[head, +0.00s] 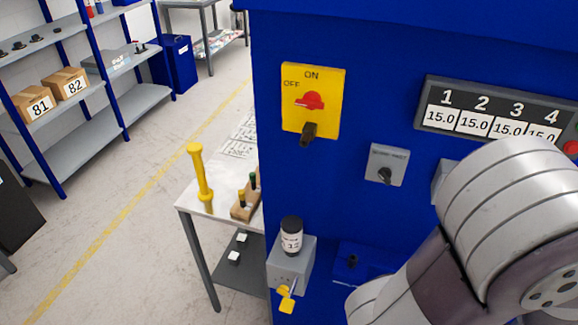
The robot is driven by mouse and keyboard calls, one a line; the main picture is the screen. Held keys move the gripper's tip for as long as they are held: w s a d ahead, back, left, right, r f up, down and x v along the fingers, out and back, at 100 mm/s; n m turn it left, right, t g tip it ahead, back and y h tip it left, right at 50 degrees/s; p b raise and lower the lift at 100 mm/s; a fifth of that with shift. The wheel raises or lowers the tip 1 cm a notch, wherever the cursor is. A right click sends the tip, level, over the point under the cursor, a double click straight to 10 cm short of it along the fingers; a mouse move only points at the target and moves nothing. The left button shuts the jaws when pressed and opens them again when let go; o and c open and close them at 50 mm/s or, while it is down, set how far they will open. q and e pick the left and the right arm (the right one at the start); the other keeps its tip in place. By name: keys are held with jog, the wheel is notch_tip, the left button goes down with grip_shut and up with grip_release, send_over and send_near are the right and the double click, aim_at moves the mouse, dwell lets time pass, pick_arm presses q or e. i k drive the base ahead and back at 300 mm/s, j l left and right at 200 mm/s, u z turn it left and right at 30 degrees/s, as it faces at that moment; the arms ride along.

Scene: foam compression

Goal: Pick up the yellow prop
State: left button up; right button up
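A yellow prop (201,175), a rod with a wider top end, stands nearly upright on the white-topped side table (221,219), left of the blue machine. Nothing is touching it from my side. Grey-white links of one of my arms cover the lower right of the head view. The end of that arm is out of sight, and neither of my grippers shows.
The blue machine (366,83) with a yellow switch plate (328,84) fills the right. A wooden block with small pegs (242,203) stands beside the prop. A labelled jar (291,235) sits on a grey box (290,265). Shelves (72,100) stand left; the floor between is clear.

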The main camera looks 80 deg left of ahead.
aim_at(195, 149)
jog(key=u, duration=3.55)
jog(key=i+z, duration=0.1)
jog(key=z, duration=0.3)
jog(key=j+z, duration=0.15)
jog(key=z, duration=0.2)
jog(key=i+j+z, duration=0.1)
jog(key=z, duration=0.3)
jog(key=j+z, duration=0.15)
jog(key=z, duration=0.25)
jog(key=i+j+z, duration=0.15)
jog(key=j+z, duration=0.3)
jog(key=j, duration=0.8)
jog(key=k+j+z, duration=0.1)
jog(key=j+z, duration=0.35)
jog(key=j, duration=0.8)
jog(key=k+j, duration=0.1)
jog(key=j, duration=0.9)
